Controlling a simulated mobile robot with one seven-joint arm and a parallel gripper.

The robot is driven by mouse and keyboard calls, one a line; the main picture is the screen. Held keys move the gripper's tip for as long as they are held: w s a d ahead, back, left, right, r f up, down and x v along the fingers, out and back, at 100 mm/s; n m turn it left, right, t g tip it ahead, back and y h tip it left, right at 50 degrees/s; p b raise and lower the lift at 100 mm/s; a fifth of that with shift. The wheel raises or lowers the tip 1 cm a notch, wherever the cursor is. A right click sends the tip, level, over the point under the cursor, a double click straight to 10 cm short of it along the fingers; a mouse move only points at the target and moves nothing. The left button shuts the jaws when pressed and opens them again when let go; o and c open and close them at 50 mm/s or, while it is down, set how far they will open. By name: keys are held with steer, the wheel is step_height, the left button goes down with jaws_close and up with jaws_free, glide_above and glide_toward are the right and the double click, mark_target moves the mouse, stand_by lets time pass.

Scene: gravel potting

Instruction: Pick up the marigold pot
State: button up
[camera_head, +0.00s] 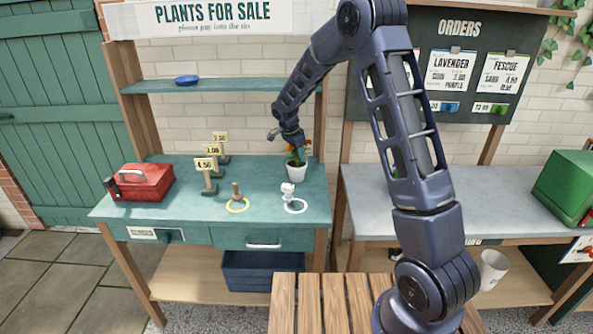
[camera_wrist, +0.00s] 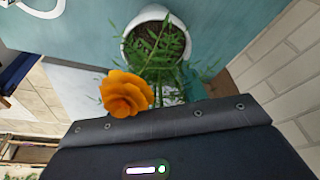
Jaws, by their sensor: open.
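The marigold pot is a small white pot (camera_head: 297,172) with green leaves and an orange flower, standing upright at the right back of the green table (camera_head: 262,181). My gripper (camera_head: 287,137) is open, above and slightly left of the pot, close to the flower. In the wrist view the pot's white rim (camera_wrist: 127,52), dark soil and leaves show at the top. The orange flower (camera_wrist: 126,94) is close to my gripper's dark body, which fills the bottom. The fingertips cannot be made out there, and no grip on the pot shows.
A brick wall (camera_head: 235,117) stands close behind. A shelf (camera_head: 220,85) is above. Table room is free left of the pot.

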jaws_close()
stand_by(1.4)
